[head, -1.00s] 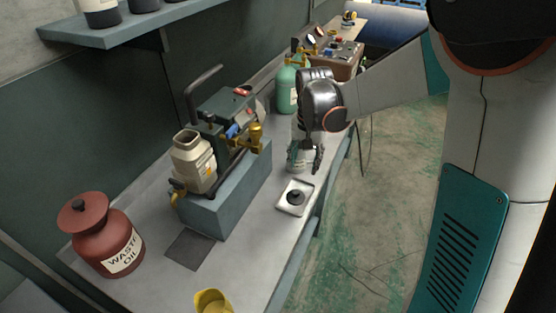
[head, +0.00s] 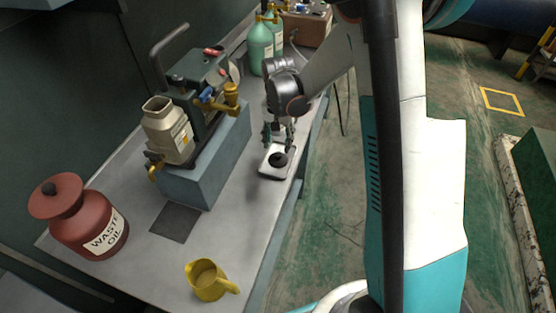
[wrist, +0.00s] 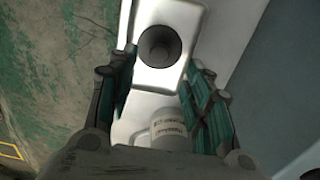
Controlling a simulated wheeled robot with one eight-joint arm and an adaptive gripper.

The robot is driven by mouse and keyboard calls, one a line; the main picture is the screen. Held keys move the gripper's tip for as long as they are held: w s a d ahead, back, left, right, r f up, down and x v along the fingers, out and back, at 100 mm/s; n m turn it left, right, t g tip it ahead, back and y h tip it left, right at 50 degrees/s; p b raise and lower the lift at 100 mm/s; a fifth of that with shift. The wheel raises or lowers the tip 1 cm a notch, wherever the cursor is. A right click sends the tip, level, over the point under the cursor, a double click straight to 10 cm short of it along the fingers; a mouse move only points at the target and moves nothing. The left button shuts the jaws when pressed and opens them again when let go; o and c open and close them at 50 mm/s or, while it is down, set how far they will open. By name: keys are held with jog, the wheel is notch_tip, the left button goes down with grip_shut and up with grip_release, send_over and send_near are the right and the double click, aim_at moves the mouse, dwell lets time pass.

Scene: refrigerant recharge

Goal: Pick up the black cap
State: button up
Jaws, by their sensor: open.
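The black cap (head: 278,159) is a round dark piece on a small metal tray (head: 264,172) near the bench's right edge. In the wrist view the cap (wrist: 160,46) lies on the shiny tray (wrist: 190,20), ahead of and between the fingers. My gripper (head: 279,140) is open, pointing down just above the far side of the tray. Its two teal-padded fingers also show in the wrist view (wrist: 158,85), apart with nothing held between them. I cannot tell the exact height of the fingertips above the cap.
A white labelled container (wrist: 170,135) lies below the fingers in the wrist view. A pump with a beige bottle (head: 168,135) stands on a blue-grey block (head: 205,170) left of the tray. A yellow jug (head: 207,282), a red waste oil pot (head: 85,220) and green cylinders (head: 261,48) also stand on the bench.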

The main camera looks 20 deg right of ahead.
aim_at(278, 154)
jog(key=f, duration=0.1)
jog(key=f+b, duration=0.1)
jog(key=f, duration=0.1)
jog(key=f+b, duration=0.1)
jog(key=f, duration=0.1)
jog(key=shift+s+a, duration=0.1)
jog(key=shift+s, duration=0.15)
jog(key=c, duration=1.1)
